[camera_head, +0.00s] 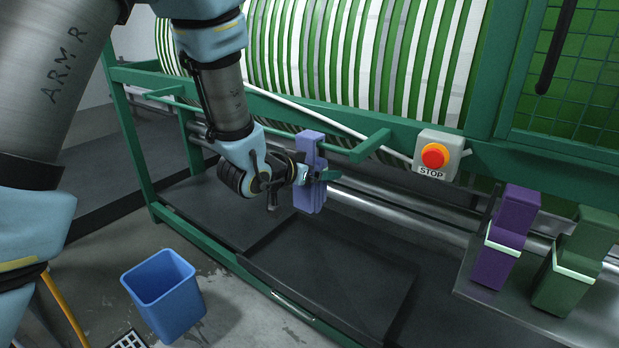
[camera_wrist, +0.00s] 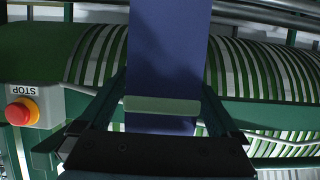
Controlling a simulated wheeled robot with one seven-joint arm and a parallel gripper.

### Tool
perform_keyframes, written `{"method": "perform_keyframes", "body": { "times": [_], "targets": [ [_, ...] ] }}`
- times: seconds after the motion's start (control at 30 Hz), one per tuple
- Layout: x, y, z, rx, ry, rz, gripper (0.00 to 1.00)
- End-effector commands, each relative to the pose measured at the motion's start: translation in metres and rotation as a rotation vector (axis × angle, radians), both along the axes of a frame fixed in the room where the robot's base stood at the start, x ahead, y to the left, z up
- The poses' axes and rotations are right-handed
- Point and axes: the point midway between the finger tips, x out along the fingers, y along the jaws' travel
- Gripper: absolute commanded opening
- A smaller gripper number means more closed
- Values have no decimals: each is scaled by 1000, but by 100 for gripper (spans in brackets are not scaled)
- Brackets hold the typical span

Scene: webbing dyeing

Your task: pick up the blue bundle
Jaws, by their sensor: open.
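The blue bundle (camera_head: 309,192) is a flat, blue-violet length of webbing. It hangs upright by the green rail (camera_head: 290,137) at the front of the machine. In the wrist view the blue bundle (camera_wrist: 168,60) shows dark blue with a pale green band across it. My gripper (camera_head: 313,174) is at the bundle's middle. In the wrist view my gripper (camera_wrist: 163,92) has one finger on each side of the bundle, with a gap visible beside it. The fingers are open. Part of the bundle is hidden behind my gripper in the head view.
A purple bundle (camera_head: 493,265) and a green bundle (camera_head: 560,290) stand on a dark shelf at the right. A red STOP button (camera_head: 435,156) sits on the machine frame. A blue bin (camera_head: 165,297) stands on the floor. Dark trays (camera_head: 330,275) lie below the bundle.

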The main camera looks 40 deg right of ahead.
Motion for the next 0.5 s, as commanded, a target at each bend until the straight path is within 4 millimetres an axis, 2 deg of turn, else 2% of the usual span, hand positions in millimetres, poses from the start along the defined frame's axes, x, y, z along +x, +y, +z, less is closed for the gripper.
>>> {"method": "perform_keyframes", "body": {
  "times": [0.13,0.5],
  "targets": [
    [0,0,0,0,0,0,96],
    [0,0,0,0,0,0,55]
  ]
}}
